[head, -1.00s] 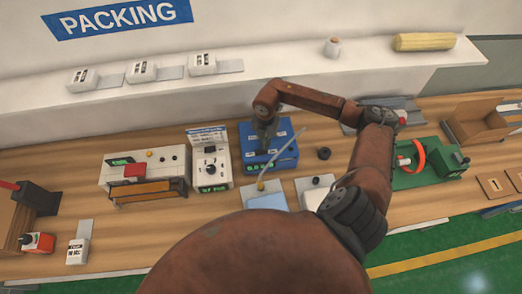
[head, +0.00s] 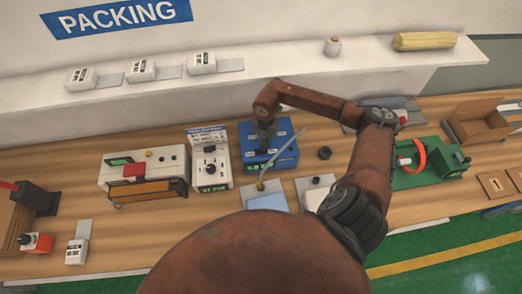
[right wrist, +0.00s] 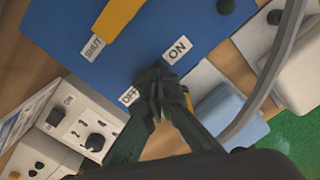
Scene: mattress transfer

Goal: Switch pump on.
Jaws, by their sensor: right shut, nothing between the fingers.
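The pump appears to be the blue box (head: 285,158) on the bench, just left of centre in the head view. In the right wrist view, the blue box (right wrist: 70,38) carries a yellow lever (right wrist: 118,18) beside a SHUT label, a black knob (right wrist: 226,6), an ON label (right wrist: 177,50) and an OFF label (right wrist: 129,96). My right gripper (right wrist: 158,82) is shut and empty, its fingertips between ON and OFF. They hide whatever switch is there, so its position and any contact cannot be told. The right gripper (head: 266,142) points down over the box in the head view. My left gripper is out of view.
A grey hose or rod (head: 282,158) slants across the box's right front. A white dial panel (head: 209,160) stands close on the left, with a white machine (head: 145,168) beyond it. A black knob-like piece (head: 324,153) lies right. A green device (head: 430,168) stands farther right.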

